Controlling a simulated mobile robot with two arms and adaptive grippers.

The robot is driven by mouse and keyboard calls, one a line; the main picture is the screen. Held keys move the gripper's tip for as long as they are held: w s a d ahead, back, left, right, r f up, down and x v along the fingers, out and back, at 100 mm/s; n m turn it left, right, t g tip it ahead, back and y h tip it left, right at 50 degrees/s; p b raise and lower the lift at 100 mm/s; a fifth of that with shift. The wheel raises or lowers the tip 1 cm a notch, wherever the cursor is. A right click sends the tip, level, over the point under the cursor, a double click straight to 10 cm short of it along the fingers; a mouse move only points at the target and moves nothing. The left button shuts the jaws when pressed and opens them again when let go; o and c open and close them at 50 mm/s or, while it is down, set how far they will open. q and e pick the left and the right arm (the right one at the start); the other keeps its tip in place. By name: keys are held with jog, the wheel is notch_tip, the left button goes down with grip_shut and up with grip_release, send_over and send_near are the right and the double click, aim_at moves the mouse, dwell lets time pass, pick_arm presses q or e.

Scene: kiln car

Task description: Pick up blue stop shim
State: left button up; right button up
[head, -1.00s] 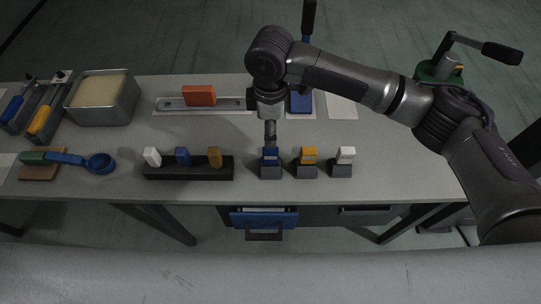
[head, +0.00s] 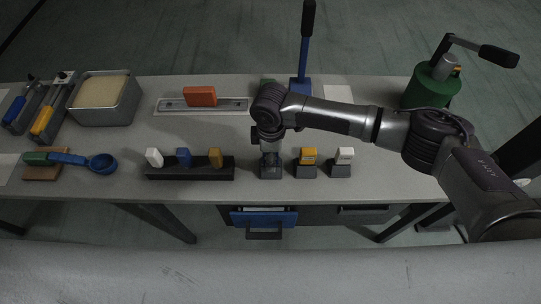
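My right gripper (head: 270,160) is lowered over the leftmost of three small dark stands (head: 270,172) near the front of the table. It covers the blue piece on that stand, so I cannot tell whether the fingers are open or shut on it. Another small blue piece (head: 183,157) stands upright in the middle of a black rack (head: 190,173), between a white piece (head: 153,157) and an ochre piece (head: 215,158). I cannot tell from the picture which blue piece is the stop shim. My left gripper is not in view.
A yellow piece (head: 308,156) and a white piece (head: 345,155) sit on the neighbouring stands. Behind are an orange block (head: 200,96) on a metal rail, a blue lever (head: 304,55) and a green device (head: 432,88). A blue scoop (head: 101,164) and metal bin (head: 104,113) are left.

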grip_shut()
dwell(0.3)
